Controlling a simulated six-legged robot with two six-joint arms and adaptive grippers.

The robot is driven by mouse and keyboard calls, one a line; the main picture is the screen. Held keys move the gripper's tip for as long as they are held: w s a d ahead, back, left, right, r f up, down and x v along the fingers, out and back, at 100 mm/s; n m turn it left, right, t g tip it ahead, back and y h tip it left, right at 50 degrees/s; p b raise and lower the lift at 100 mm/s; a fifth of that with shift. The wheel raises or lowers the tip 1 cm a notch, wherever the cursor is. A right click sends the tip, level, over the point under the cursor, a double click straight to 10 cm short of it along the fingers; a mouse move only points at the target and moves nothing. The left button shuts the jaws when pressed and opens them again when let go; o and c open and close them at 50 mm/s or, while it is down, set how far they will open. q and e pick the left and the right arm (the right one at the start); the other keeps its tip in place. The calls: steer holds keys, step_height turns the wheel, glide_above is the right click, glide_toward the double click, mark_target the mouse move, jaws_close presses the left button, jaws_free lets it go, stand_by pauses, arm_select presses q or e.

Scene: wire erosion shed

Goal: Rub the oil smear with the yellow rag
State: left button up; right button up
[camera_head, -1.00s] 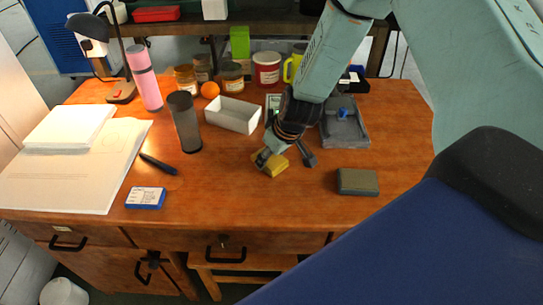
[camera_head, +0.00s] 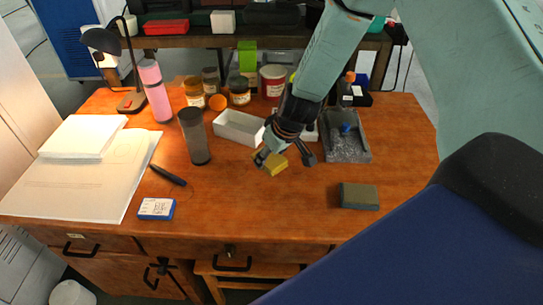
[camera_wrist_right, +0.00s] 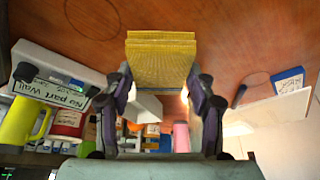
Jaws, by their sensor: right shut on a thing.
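My right gripper (camera_head: 276,158) is shut on the yellow rag (camera_head: 276,166) over the middle of the wooden desk. In the right wrist view the rag (camera_wrist_right: 160,58) is a folded, ribbed yellow pad sticking out past the fingertips (camera_wrist_right: 160,92). I cannot tell whether it touches the desk top. In the same view a faint, darker rounded patch (camera_wrist_right: 92,18) with a dark outline lies on the wood beside the rag; it may be the oil smear. I cannot make out the smear in the head view. My left gripper is not in view.
Near the rag stand a white open box (camera_head: 240,127), a dark cup (camera_head: 194,138) and a grey tray (camera_head: 346,150). A grey-green block (camera_head: 359,196), black pen (camera_head: 168,175) and blue-white box (camera_head: 156,208) lie nearer the front. The front middle of the desk (camera_head: 260,210) is clear.

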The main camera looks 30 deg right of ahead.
steer(key=shift+s+r+p, duration=0.1)
steer(key=shift+r+p, duration=0.8)
steer(key=shift+r, duration=0.5)
steer(key=shift+f, duration=0.2)
steer(key=shift+r, duration=0.15)
